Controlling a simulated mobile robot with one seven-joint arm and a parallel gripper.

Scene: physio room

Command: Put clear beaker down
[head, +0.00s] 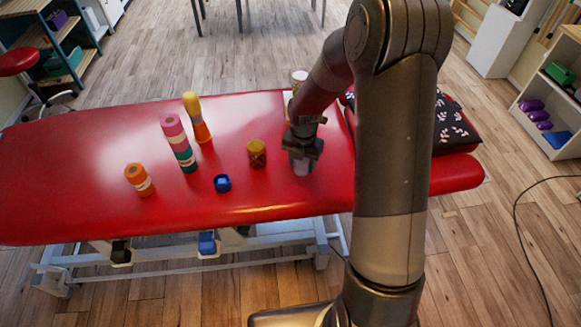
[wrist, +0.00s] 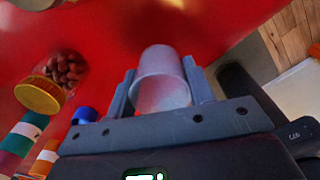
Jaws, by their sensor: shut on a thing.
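The clear beaker (wrist: 163,80) is whitish and see-through, and it sits between the two fingers of my gripper (wrist: 163,95) in the wrist view. My gripper is shut on it. In the head view, my gripper (head: 302,150) points down over the right part of the red treatment table (head: 75,190), and the beaker (head: 301,168) shows just below the fingers. It is close to the red top; I cannot tell whether it touches it.
Left of my gripper stands a yellow-lidded jar (head: 257,154). Further left are a small blue item (head: 222,183), an orange roll (head: 139,179), a pink-and-green stack (head: 179,143) and a yellow-orange one (head: 197,117). A white container (head: 299,78) stands behind my gripper; a dark patterned cushion (head: 450,128) lies right.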

